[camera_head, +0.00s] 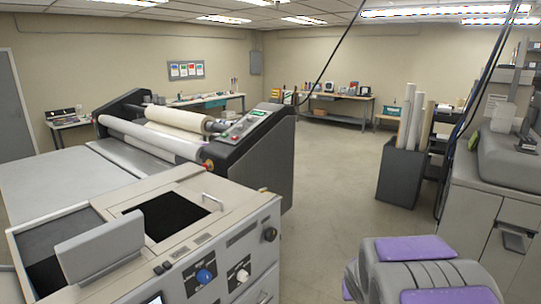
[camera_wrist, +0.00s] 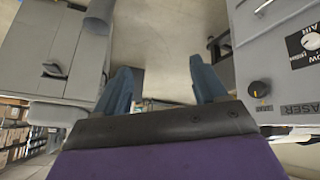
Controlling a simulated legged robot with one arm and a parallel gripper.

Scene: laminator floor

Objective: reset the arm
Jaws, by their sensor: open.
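My gripper (camera_wrist: 158,88) shows in the wrist view with its two blue-grey fingers spread apart. It is open, and nothing is between the fingers but a view of the floor. The wrist view looks turned over, with cabinet faces on both sides. In the head view a grey rounded part of my own arm with purple pads (camera_head: 418,270) sits at the bottom right. The gripper itself does not show in the head view.
A grey machine with knobs (camera_head: 215,240) stands close at front left, with the laminator (camera_head: 200,130) behind it. A grey cabinet machine (camera_head: 490,215) stands close at right. A dark bin of rolls (camera_head: 400,175) stands mid-right. The floor between (camera_head: 325,180) is clear.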

